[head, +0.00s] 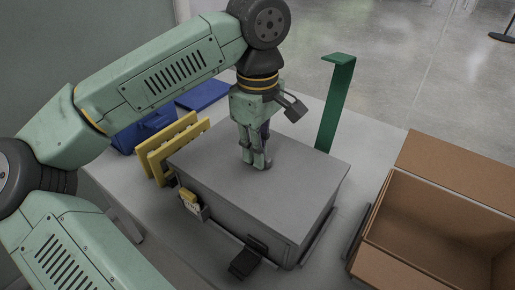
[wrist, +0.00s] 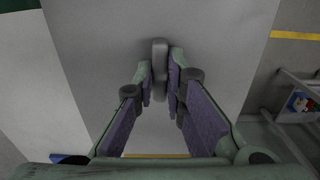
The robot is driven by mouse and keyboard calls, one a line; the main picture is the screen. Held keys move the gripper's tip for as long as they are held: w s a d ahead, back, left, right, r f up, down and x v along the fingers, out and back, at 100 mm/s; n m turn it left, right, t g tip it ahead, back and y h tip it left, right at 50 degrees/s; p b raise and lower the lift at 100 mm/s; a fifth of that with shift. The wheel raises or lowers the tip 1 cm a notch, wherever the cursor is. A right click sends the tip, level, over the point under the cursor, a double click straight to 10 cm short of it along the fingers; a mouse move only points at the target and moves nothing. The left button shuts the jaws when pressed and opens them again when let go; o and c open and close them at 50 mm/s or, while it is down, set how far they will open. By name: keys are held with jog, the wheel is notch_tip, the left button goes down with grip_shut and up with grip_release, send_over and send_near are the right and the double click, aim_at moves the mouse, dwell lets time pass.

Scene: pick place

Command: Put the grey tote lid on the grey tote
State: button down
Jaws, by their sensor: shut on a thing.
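The grey tote (head: 270,236) stands on the light table in the middle of the head view. The flat grey lid (head: 300,172) lies over its top and looks level, with its edges close to the tote's rim. My gripper (head: 256,165) points down at the middle of the lid. In the wrist view, my gripper (wrist: 165,75) is shut on the lid's small grey handle (wrist: 159,50), and the lid (wrist: 100,35) spreads beneath the fingers. Whether the lid is fully seated all around cannot be told.
An open cardboard box (head: 440,225) stands at the right. A green upright bracket (head: 336,100) is behind the tote. A yellow rack (head: 172,147) and a blue bin (head: 145,130) are at the left. A black clip (head: 243,264) hangs at the tote's front.

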jog(key=c, duration=1.6)
grip_release()
jog(key=shift+o, duration=0.2)
jog(key=shift+r, duration=0.1)
jog(key=shift+c, duration=0.2)
jog(key=shift+r+p, duration=2.85)
jog(key=shift+r, duration=1.1)
jog(key=shift+s+f, duration=0.1)
